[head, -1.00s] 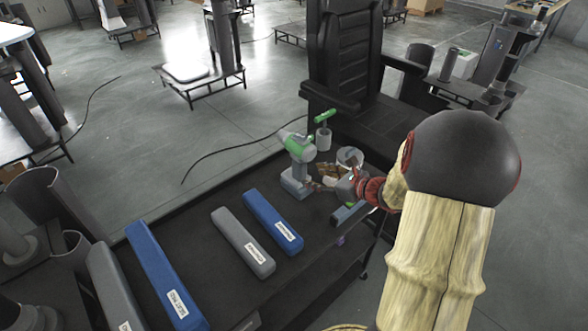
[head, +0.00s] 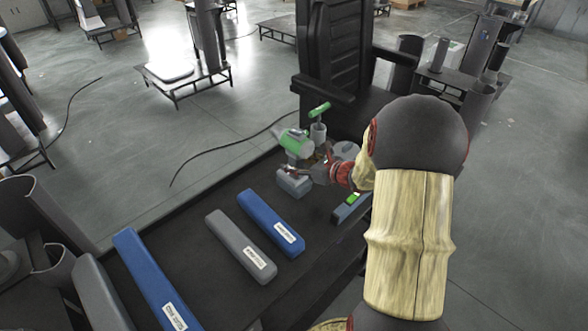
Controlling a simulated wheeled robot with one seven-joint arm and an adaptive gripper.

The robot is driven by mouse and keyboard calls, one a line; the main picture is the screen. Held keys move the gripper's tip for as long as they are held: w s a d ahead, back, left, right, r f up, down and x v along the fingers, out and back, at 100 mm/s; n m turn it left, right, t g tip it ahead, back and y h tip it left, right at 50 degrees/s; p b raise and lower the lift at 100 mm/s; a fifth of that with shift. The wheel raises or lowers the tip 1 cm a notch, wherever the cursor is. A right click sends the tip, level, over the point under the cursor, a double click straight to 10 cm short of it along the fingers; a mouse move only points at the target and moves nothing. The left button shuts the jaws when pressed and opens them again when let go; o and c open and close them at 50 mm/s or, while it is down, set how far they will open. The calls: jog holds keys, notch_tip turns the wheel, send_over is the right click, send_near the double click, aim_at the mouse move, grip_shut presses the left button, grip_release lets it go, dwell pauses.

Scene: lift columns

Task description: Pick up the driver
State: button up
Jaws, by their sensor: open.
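The driver is a green and grey power tool (head: 294,143) standing upright on its grey battery base (head: 293,183) at the far right end of the dark table. My gripper (head: 303,170) is at the driver's handle, coming from the right, with its fingers open. The fingers appear to be around or just beside the handle; I cannot tell which, and contact cannot be made out. The gripper hides part of the handle.
Blue bars (head: 270,222) and grey bars (head: 240,245) with white labels lie on the table (head: 205,195). A green-handled tool in a grey cup (head: 318,132) stands close behind the driver. A dark chair (head: 335,60) stands beyond it.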

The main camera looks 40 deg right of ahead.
jog(key=shift+w+f, duration=0.15)
jog(key=shift+w, duration=0.35)
jog(key=shift+c, duration=1)
jog(key=c, duration=1.1)
grip_shut()
